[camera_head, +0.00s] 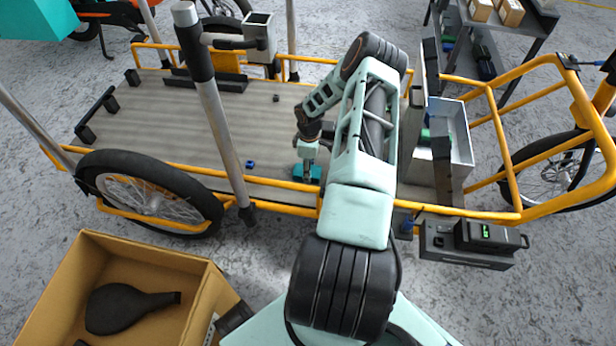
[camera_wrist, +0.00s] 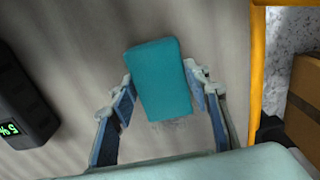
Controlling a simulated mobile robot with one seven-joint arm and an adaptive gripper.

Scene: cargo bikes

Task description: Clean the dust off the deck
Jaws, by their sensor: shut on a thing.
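The deck (camera_head: 190,125) is a grey-brown flat bed inside the yellow frame of the cargo bike. In the wrist view the deck (camera_wrist: 75,40) shows darker, dusty-looking streaks, with a faint dark smudge just by the teal block. My gripper (camera_head: 307,160) is low over the deck's near right part, close to the near yellow rail. It is shut on a teal block (camera_wrist: 160,80), likely a sponge or cleaning pad; the block (camera_head: 308,173) also shows in the head view, at deck level. Whether it presses on the deck cannot be told.
A small blue item (camera_head: 250,163) and a dark one lie on the deck. A grey post (camera_head: 222,125) rises at its near side. A black device with a green display (camera_wrist: 22,100) stands left in the wrist view. A cardboard box (camera_head: 150,262) is on the floor; a white bin (camera_head: 450,135) stands right.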

